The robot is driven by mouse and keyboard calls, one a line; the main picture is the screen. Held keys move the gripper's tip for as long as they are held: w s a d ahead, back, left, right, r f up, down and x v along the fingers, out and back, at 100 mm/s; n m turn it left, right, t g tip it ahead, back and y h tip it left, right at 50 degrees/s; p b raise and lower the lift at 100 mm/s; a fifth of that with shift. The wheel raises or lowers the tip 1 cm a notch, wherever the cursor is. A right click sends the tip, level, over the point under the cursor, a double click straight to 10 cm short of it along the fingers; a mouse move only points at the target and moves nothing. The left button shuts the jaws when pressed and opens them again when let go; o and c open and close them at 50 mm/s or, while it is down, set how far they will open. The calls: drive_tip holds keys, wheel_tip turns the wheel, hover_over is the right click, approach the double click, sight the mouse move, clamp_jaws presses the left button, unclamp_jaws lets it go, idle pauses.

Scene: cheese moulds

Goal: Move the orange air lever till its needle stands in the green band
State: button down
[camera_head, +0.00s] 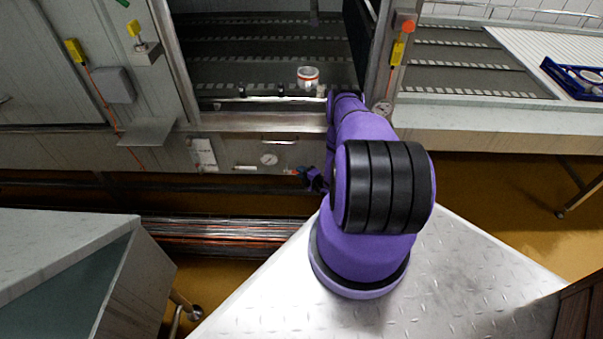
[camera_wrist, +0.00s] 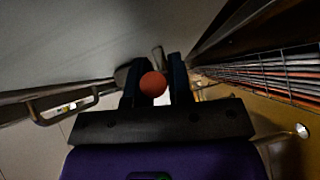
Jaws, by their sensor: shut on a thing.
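The orange ball knob of a lever (camera_wrist: 153,84) sits between the two dark fingers of my gripper (camera_wrist: 154,78) in the wrist view. The fingers are shut on it. In the head view my gripper (camera_head: 302,172) is low at the grey machine front, partly hidden by my purple arm. A small reddish-orange spot (camera_head: 291,172) shows at its fingertips.
A white cup-like mould with an orange band (camera_head: 308,77) stands on the conveyor above. A blue crate (camera_head: 575,78) lies at the far right. A grey table (camera_head: 60,235) is at the lower left. Pipes or cables (camera_head: 220,235) run low beneath the panel.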

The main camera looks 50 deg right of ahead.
drive_tip(key=shift+r, duration=0.1)
drive_tip(key=shift+w+a+r+n+g, duration=0.15)
drive_tip(key=shift+r+n+g, duration=0.75)
drive_tip(key=shift+g, duration=0.2)
drive_tip(key=shift+w+a+r+n+g+h, duration=0.1)
drive_tip(key=shift+w+r+n+g+h, duration=0.05)
drive_tip(key=shift+r+n+g+h, duration=0.35)
drive_tip(key=shift+w+a+r+n+g+h, duration=0.1)
drive_tip(key=shift+r+n+g+h, duration=0.15)
drive_tip(key=shift+g, duration=0.35)
drive_tip(key=c, duration=1.1)
unclamp_jaws()
drive_tip(key=shift+o, duration=0.2)
drive_tip(key=v, duration=1.1)
